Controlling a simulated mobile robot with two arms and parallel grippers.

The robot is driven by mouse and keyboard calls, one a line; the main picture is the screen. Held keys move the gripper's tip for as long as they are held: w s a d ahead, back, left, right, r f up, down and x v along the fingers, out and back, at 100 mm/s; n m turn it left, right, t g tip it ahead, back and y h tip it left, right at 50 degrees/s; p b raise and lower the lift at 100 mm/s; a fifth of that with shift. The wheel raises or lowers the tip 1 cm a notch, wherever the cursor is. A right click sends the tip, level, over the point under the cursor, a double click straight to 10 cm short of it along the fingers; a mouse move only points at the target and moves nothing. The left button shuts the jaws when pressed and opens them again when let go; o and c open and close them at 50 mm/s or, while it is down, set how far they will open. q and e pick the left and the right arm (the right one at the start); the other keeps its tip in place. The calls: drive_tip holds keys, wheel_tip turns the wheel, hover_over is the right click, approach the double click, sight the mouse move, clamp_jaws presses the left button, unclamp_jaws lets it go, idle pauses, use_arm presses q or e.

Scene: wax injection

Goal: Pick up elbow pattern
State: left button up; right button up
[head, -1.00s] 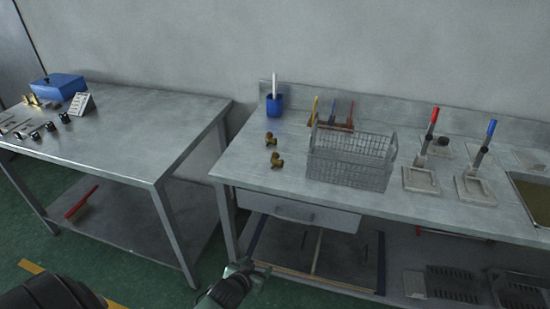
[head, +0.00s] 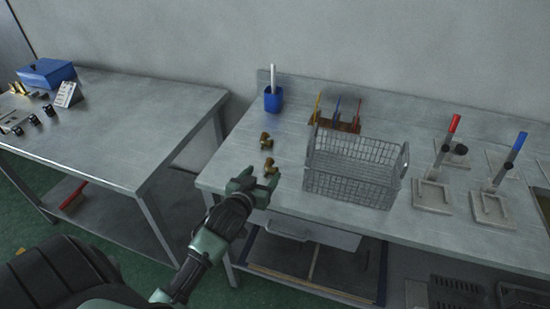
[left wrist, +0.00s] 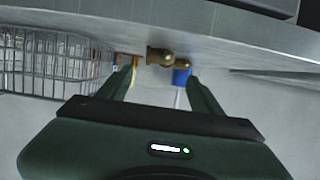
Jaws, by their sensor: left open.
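Two small brass elbow-like pieces lie on the steel bench (head: 230,165), left of the wire basket: a nearer one (head: 270,166) and a farther one (head: 265,138). I cannot tell which one the task means. My left gripper (head: 257,180) is open and empty at the bench's front edge, just short of the nearer brass piece. In the left wrist view, whose picture is upside down, a brass piece (left wrist: 160,56) shows between the spread fingers, beyond their tips. My right gripper is not in view.
The wire basket (head: 350,185) stands close right of the brass pieces. A blue cup (head: 273,101) and a small tool rack (head: 333,126) stand behind. Tools with red (head: 454,124) and blue (head: 521,140) handles are farther right. A second table (head: 130,130) is at left, across a gap.

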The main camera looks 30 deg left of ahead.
sight(274, 162)
use_arm(q)
drive_tip(key=shift+w+a+f, duration=0.15)
drive_tip(key=shift+w, duration=0.5)
drive_tip(key=shift+w+f, duration=0.15)
drive_tip(key=shift+w, duration=0.2)
drive_tip(key=shift+p+x, duration=0.35)
drive_tip(key=shift+x, duration=0.45)
drive_tip(key=x, duration=0.3)
drive_tip(key=shift+w+f, duration=0.15)
drive_tip(key=shift+f, duration=0.15)
drive_tip(key=shift+w, duration=0.1)
drive_tip(key=c, duration=1.2)
drive_tip(key=shift+c, duration=0.7)
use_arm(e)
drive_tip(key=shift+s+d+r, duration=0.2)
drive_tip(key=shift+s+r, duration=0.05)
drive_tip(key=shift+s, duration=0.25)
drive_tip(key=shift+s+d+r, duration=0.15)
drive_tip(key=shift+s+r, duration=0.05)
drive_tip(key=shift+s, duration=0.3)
